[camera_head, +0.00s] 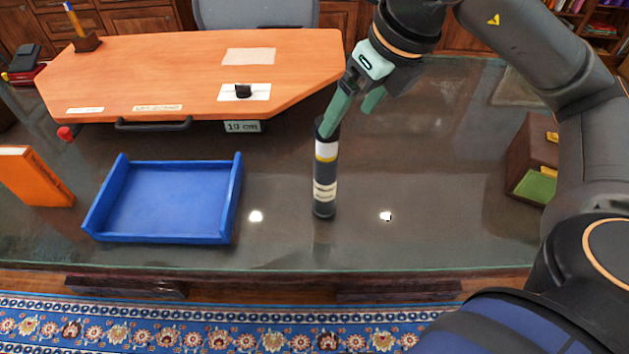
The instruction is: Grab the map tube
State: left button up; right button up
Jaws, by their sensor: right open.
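The map tube (325,175) is a dark cylinder with white and yellow bands and a pale label. It stands upright on the dark glossy desk, right of the blue tray. My right gripper (346,114) comes down from the upper right with its jaws apart. One green finger overlaps the top of the tube in the camera_head view; the other is to the right of it. I cannot tell whether a finger touches the tube. My left gripper is not in view.
The empty blue tray (122,169) lies left of the tube. An orange board (200,75) with a black handle lies behind. An orange book (35,177) stands at left, and a brown box (532,150) at right. The desk (430,190) right of the tube is clear.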

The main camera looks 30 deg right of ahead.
aim_at(327, 147)
jog(key=x, duration=1.2)
jog(key=shift+w+d+b, duration=0.2)
jog(key=shift+w+b, duration=0.1)
jog(key=shift+w, duration=0.1)
jog(key=shift+r, duration=0.1)
grip_shut()
dwell(0.4)
